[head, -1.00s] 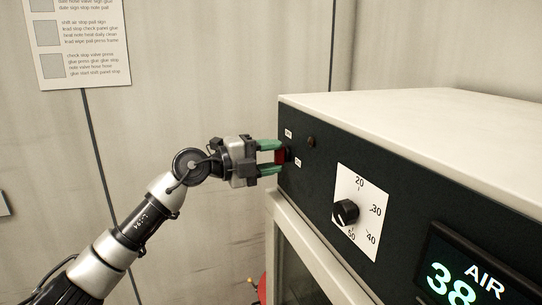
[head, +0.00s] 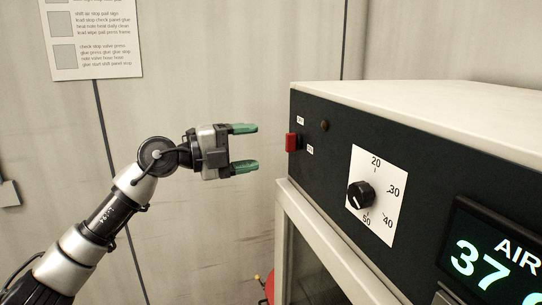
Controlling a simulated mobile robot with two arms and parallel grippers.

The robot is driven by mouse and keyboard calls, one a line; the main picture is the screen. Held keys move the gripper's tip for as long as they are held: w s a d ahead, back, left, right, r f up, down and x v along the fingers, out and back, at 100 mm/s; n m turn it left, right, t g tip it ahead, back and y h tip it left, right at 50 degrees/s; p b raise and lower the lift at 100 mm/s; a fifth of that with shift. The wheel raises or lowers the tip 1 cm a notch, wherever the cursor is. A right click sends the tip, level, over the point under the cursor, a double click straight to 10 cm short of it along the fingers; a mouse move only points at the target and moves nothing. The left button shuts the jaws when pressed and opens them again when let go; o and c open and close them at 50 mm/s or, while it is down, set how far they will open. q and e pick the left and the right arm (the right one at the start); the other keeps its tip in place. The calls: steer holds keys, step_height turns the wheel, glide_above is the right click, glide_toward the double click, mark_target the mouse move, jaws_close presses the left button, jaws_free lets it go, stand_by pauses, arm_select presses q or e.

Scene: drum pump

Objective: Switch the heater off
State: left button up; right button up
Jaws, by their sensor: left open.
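The heater (head: 335,169) is a box with a dark front panel and a pale top, at the right of the head view. A red switch (head: 291,142) sticks out at the panel's left end, between two small white labels. A dark, unlit-looking round lamp (head: 324,126) sits to its right. My left gripper (head: 245,148) is open and empty, its green fingertips apart from the switch, a short way to its left. The label text is too small to read. My right gripper does not show.
A black dial (head: 360,194) sits on a white scale plate marked 20 to 50. A display (head: 492,250) reads AIR 37. A pale frame (head: 294,217) stands below the panel. A printed sheet (head: 97,52) hangs on the wall. A red object (head: 270,288) stands low behind.

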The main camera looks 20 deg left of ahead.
arm_select(q)
steer(key=shift+b+v, duration=0.5)
steer(key=shift+v, duration=1.3)
